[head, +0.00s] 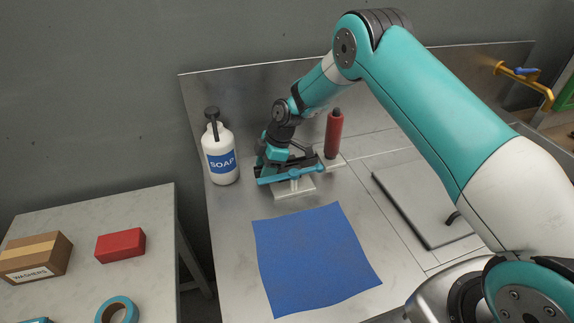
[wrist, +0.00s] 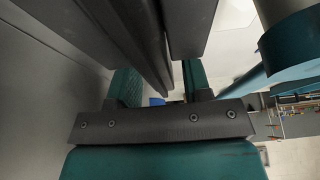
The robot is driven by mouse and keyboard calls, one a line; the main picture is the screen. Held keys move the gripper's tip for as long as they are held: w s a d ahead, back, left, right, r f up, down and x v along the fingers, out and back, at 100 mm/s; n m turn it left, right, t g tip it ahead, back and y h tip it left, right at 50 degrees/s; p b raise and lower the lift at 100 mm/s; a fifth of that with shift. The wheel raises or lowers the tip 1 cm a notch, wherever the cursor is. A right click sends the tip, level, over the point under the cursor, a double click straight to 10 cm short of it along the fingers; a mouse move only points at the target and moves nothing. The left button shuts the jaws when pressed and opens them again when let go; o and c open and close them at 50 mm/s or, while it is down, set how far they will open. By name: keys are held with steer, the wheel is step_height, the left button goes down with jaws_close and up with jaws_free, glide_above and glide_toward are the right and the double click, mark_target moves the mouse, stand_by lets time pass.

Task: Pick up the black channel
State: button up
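My gripper (head: 284,166) is low over the back of the metal worktop, beside the soap bottle. In the wrist view, its two teal fingers (wrist: 164,86) stand apart. Long dark bars (wrist: 130,35) with a narrow gap run from the top of that view towards the space between the fingers. They look like the black channel, but I cannot tell whether the fingers touch or grip it. In the head view, dark parts around the gripper blend together, so I cannot pick out the channel there. A blue bar-shaped fixture (head: 292,176) on a pale base sits right at the gripper.
A blue cloth (head: 312,258) lies in front. A grey panel (head: 425,205) is at right. The side table (head: 75,260) holds a washers box (head: 36,258) and red block (head: 120,245).

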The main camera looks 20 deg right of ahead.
jaws_close()
steer(key=shift+r, duration=0.1)
